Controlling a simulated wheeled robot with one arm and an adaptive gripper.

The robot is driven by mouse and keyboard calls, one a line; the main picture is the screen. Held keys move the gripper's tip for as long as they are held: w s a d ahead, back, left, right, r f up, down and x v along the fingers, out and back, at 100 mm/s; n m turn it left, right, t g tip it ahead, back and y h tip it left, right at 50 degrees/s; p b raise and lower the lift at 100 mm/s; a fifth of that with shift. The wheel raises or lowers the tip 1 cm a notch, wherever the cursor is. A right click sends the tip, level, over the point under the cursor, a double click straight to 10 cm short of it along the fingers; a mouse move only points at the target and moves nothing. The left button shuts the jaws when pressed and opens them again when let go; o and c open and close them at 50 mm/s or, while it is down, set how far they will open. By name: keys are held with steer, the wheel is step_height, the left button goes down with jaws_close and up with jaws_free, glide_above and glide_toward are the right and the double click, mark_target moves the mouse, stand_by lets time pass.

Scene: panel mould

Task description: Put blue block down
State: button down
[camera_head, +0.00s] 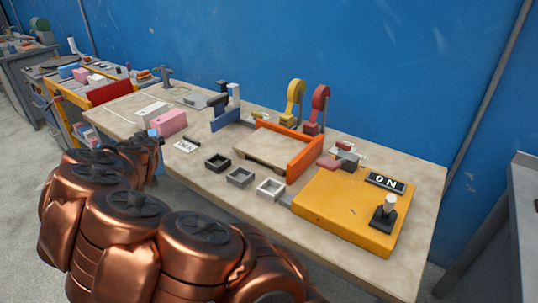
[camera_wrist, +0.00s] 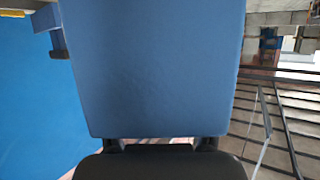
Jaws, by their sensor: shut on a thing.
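A large blue block (camera_wrist: 152,70) fills the middle of the wrist view, very close to the camera. My gripper (camera_wrist: 160,143) is shut on it, with the two dark fingertips at the block's lower edge. In the head view my copper arm reaches to the left side of the workbench. A small patch of blue (camera_head: 152,132) shows beside the arm's far end, next to the pink block. I cannot tell for sure that it is the held block. My gripper is hidden behind the arm there, and what lies under the block is not visible.
The bench (camera_head: 130,110) holds a pink block (camera_head: 171,122), a white block (camera_head: 151,110) and a mould with a blue side (camera_head: 222,122) and orange side (camera_head: 305,155). Small square trays (camera_head: 240,177) line the front. A yellow control box (camera_head: 345,212) stands right. Clamps stand behind.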

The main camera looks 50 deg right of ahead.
steer(key=s+d+f+m+g+h+b, duration=0.1)
steer(key=s+d+m+g+h+b, duration=0.2)
steer(key=d, duration=0.4)
steer(key=s+d+f+m+g+h+b, duration=0.1)
steer(key=s+d+m+h+b, duration=0.15)
steer(key=s+d, duration=0.35)
steer(key=m+g+h+b, duration=0.1)
steer(key=m+g+h, duration=0.1)
steer(key=m+g, duration=0.45)
glide_above(287, 152)
steer(key=shift+g+y, duration=0.25)
steer(key=shift+g, duration=0.2)
steer(key=shift+d+f, duration=0.2)
steer(key=shift+f, duration=2)
steer(key=shift+f, duration=0.1)
steer(key=shift+c, duration=0.9)
jaws_free()
